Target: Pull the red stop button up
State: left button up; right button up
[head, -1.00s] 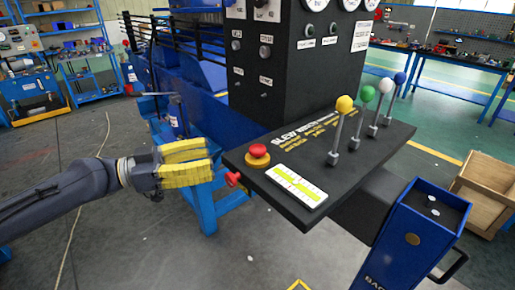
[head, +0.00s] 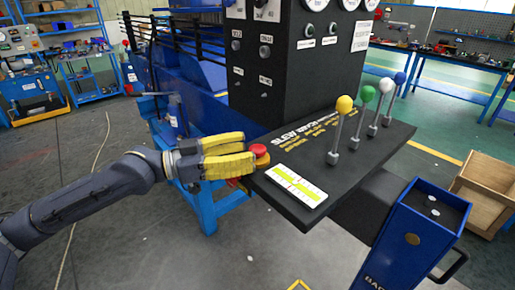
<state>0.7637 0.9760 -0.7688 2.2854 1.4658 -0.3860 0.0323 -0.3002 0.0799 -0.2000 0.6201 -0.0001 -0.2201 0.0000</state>
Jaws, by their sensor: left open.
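The red stop button (head: 259,151) is a mushroom head at the left corner of the black control panel (head: 293,213). My left gripper (head: 243,152), with yellow fingers, is open and reaches in from the left. Its fingertips are right at the button, overlapping its left side in the head view. I cannot tell whether they touch it. The fingers hide most of the button's yellow base. My right gripper is not in view.
Levers with yellow (head: 344,104), green (head: 368,94), white (head: 386,86) and blue (head: 399,78) knobs stand on the panel. A white and green level card (head: 296,186) lies beside the button. A black upright cabinet (head: 290,75) rises behind. A blue box (head: 415,235) stands at the right.

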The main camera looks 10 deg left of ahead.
aim_at(250, 150)
pick_arm(q)
jog(key=shift+x, duration=1.75)
jog(key=shift+c, duration=0.3)
grip_shut()
